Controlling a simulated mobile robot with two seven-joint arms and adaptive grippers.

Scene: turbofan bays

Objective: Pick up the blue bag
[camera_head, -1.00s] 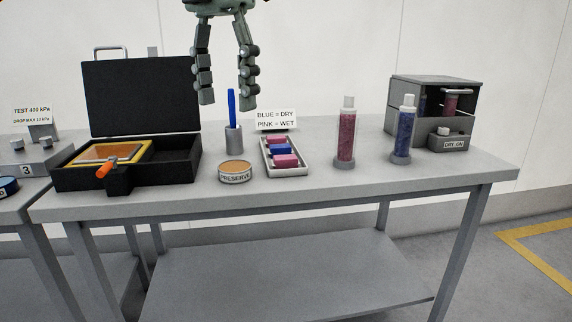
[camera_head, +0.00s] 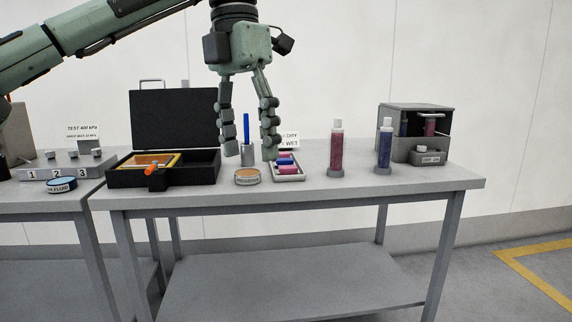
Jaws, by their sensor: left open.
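The small blue bag (camera_head: 285,161) lies between pink bags (camera_head: 288,170) in a pale shallow tray (camera_head: 302,174) on the table. My left gripper (camera_head: 250,154) points down with its fingers apart and nothing between them. Its right finger overlaps the left edge of the tray in the picture and hides part of it. The gripper sits a little left of the blue bag; its exact height above the table is hard to tell. My right gripper is not in view.
A blue stick stands in a grey cup (camera_head: 248,148) behind the fingers. A round PRESERVE tin (camera_head: 247,177) is left of the tray. An open black case (camera_head: 175,118) stands further left. A pink-filled tube (camera_head: 336,150) and a blue-filled tube (camera_head: 384,147) stand right.

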